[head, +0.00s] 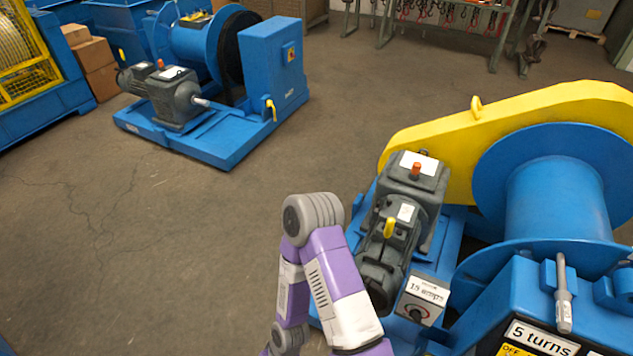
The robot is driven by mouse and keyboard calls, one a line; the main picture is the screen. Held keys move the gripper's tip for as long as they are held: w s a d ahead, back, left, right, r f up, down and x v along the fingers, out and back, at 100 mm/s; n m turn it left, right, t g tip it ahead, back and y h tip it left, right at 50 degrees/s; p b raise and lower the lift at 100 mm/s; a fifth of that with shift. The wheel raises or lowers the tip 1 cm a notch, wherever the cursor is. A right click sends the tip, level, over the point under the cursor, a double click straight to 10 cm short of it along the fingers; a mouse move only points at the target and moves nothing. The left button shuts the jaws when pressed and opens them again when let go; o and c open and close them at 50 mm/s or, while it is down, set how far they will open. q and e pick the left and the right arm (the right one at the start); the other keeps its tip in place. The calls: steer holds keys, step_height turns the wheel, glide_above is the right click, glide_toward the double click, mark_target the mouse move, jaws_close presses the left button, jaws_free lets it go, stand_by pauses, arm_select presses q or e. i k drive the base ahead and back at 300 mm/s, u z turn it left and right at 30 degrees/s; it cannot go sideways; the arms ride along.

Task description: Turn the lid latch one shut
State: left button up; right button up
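A large yellow guard or lid (500,125) covers the drive side of the blue winch drum (555,195) at the right. A yellow lug (476,106) stands on its top edge. A small yellow handle (389,228) sits on the grey motor and gearbox (405,215). I cannot tell which part, if any, is lid latch one, nor whether it is shut. A bent purple and white arm of mine rises at the bottom middle, in front of the motor. Neither of my grippers is in view.
A box marked "15 amps" (423,298) with a dial stands below the motor. A second blue winch (200,130) stands at the back left. The floor (150,250) between is clear.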

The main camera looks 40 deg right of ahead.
mark_target(377, 208)
steer(key=z, duration=0.25)
steer(key=i, duration=1.25)
steer(key=z, duration=1.2)
steer(key=i, duration=0.35)
steer(key=z, duration=0.4)
